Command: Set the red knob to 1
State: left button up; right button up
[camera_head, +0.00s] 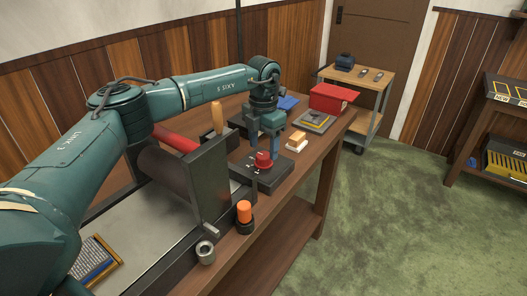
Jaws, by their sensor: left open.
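The red knob (263,160) stands upright on a dark, flat base (268,180) on the wooden workbench. Small pale marks show on the base around the knob, but they are too small to read. My left gripper (265,151) points down from above with its jaws open, its fingers close around or just above the knob. I cannot tell whether the fingers touch it. The side of the knob away from the camera is hidden. My right gripper is not in view.
A dark upright plate (205,180) with a roller stands left of the knob. An orange-capped cylinder (244,212) and a metal ring (205,252) sit near the bench's front edge. A red box (331,97) and pale blocks (297,141) lie to the right.

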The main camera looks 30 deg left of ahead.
aim_at(264, 159)
pick_arm(q)
jog(key=shift+f, duration=1.5)
jog(key=c, duration=1)
